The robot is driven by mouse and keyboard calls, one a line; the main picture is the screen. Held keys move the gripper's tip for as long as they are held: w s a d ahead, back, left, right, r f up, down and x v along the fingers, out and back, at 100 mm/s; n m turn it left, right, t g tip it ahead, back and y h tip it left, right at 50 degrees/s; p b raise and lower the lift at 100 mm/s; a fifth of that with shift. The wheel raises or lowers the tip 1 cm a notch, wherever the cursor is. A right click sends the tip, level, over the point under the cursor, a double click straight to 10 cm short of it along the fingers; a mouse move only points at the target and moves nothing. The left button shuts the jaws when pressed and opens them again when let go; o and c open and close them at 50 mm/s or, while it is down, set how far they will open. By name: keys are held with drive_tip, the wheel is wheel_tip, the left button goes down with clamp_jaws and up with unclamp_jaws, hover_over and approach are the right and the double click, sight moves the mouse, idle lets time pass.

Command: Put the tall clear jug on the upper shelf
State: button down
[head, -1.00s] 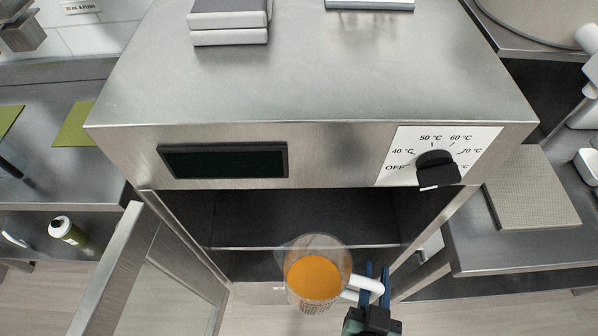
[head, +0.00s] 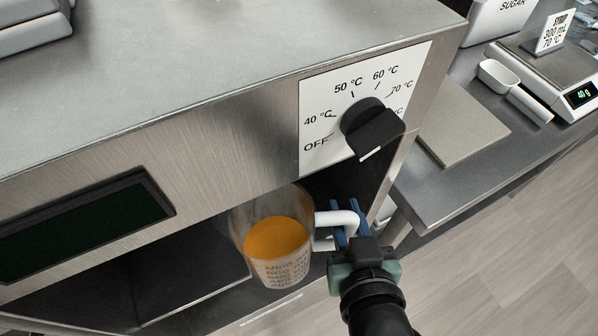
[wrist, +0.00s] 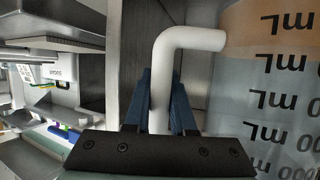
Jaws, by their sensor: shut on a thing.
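The tall clear jug (head: 275,245) holds orange liquid and has a white handle and printed volume marks. In the head view it is upright or nearly so, at the open front of the steel cabinet (head: 230,130). My gripper (head: 347,220) is shut on its white handle, with blue fingers on either side of it. The wrist view shows the handle (wrist: 165,90) between the fingers and the jug's marked wall (wrist: 275,90) at the right. The jug's top is partly under the cabinet's front panel in view.
A black temperature knob (head: 370,128) juts from the cabinet front above my gripper. A dark display (head: 80,225) is left of it. At right, a steel counter (head: 480,165) carries a grey board (head: 460,120) and a scale (head: 560,75). Floor at lower right is clear.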

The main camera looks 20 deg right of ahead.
drive_tip(key=w+b, duration=0.3)
drive_tip(key=w, duration=1)
drive_tip(key=f, duration=0.2)
drive_tip(key=f+b, duration=0.1)
drive_tip(key=f, duration=0.1)
drive_tip(key=f+b, duration=0.1)
drive_tip(key=f, duration=0.1)
drive_tip(key=shift+w+a+f, duration=0.1)
drive_tip(key=shift+w+a, duration=0.15)
drive_tip(key=shift+w, duration=0.15)
drive_tip(key=shift+w+f, duration=0.2)
drive_tip(key=shift+f, duration=0.1)
drive_tip(key=c, duration=1.1)
unclamp_jaws()
drive_tip(key=shift+f, duration=0.2)
drive_tip(key=shift+c, duration=0.2)
drive_tip(key=o, duration=0.4)
